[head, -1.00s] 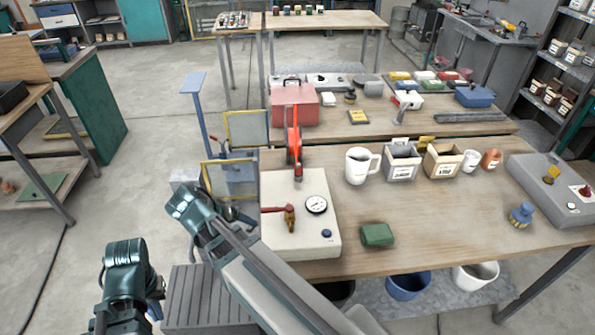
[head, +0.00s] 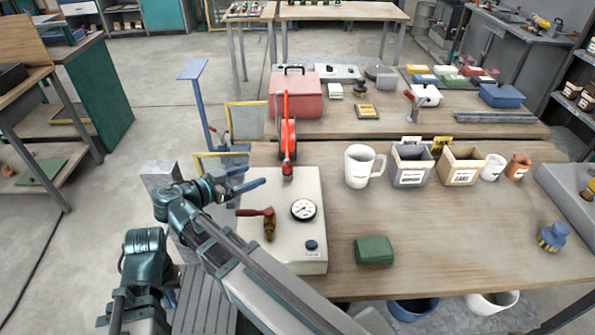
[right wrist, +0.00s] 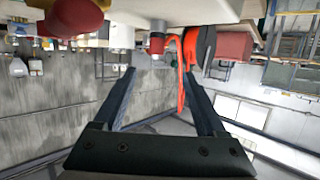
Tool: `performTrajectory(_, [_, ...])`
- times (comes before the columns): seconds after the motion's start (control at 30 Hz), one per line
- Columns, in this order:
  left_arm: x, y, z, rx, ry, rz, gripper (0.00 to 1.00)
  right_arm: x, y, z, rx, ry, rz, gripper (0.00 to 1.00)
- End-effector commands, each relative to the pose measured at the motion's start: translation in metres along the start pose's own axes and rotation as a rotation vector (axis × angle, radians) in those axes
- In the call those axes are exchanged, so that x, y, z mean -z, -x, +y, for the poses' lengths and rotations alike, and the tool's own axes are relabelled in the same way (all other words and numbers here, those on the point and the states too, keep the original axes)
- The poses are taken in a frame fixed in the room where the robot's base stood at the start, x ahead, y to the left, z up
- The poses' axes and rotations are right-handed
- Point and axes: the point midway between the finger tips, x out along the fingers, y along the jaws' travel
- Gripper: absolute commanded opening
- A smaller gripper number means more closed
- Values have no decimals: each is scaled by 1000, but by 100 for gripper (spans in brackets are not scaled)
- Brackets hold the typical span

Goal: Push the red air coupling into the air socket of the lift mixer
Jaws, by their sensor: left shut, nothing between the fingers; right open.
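The red air coupling (head: 288,170) sits at the back edge of a white box with a gauge (head: 303,209), below a red hose (head: 287,125). In the right wrist view the coupling (right wrist: 157,45) shows beyond my fingers, beside the hose (right wrist: 184,70). My right gripper (head: 248,180) is open and empty at the left of the white box, apart from the coupling. Its spread fingers show in the right wrist view (right wrist: 160,95). My left gripper (head: 166,300) is low at the left, shut and empty, its fingertips hard to make out. I cannot pick out the lift mixer's air socket.
A red-handled valve (head: 268,222) and a blue knob (head: 311,245) rise from the white box. A green block (head: 374,250), a white mug (head: 358,168) and bins (head: 411,166) stand on the table (head: 450,220). The table's middle right is mostly clear.

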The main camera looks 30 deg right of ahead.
Motion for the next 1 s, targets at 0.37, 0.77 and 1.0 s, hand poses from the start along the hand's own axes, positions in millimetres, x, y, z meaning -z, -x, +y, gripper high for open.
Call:
performTrajectory(0.37, [1, -13, 1, 0, 0, 0, 0, -6, -21, 1, -3, -7, 4, 74])
performTrajectory(0.77, [2, -30, 3, 0, 0, 0, 0, -4, -83, 0, -1, -6, 4, 74])
performTrajectory(1.0, [2, -30, 3, 0, 0, 0, 0, -3, -88, 1, 0, -5, 4, 74])
